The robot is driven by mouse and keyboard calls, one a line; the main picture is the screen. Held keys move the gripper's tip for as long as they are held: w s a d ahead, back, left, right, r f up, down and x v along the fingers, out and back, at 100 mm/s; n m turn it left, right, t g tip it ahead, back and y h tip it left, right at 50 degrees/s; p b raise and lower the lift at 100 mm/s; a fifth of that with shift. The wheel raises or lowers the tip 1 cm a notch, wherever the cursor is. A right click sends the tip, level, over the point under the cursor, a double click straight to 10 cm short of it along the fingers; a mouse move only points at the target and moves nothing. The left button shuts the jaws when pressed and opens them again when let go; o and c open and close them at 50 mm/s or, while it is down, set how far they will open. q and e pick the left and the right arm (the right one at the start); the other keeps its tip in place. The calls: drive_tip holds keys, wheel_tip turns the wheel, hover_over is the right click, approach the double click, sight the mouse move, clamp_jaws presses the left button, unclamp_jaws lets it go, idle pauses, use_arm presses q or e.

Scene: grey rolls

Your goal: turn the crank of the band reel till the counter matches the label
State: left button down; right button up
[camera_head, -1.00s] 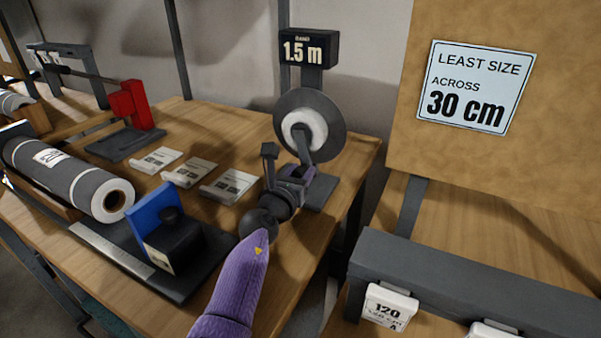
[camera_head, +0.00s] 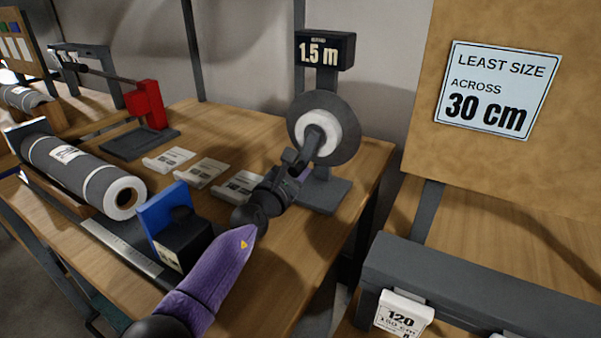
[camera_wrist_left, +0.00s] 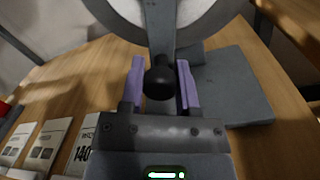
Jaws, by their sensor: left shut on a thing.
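The band reel (camera_head: 350,121) is a dark disc with a white core, on a grey stand at the table's right end. A black box (camera_head: 340,63) on its post reads 1.5 m; I cannot tell whether this is the counter or the label. The grey crank (camera_head: 317,138) reaches down across the disc; in the left wrist view its dark round knob (camera_wrist_left: 158,80) sits between the purple fingers. My left gripper (camera_wrist_left: 159,85) is shut on the knob; in the head view the gripper (camera_head: 298,166) partly hides it. My right gripper is not in view.
Paper cards (camera_head: 203,173) lie left of the reel. A red bracket (camera_head: 147,104) is further back. A grey rail (camera_head: 480,290) with tags is front right.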

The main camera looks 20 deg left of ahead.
use_arm(q)
drive_tip(key=shift+a+m, duration=0.15)
drive_tip(key=shift+m, duration=0.15)
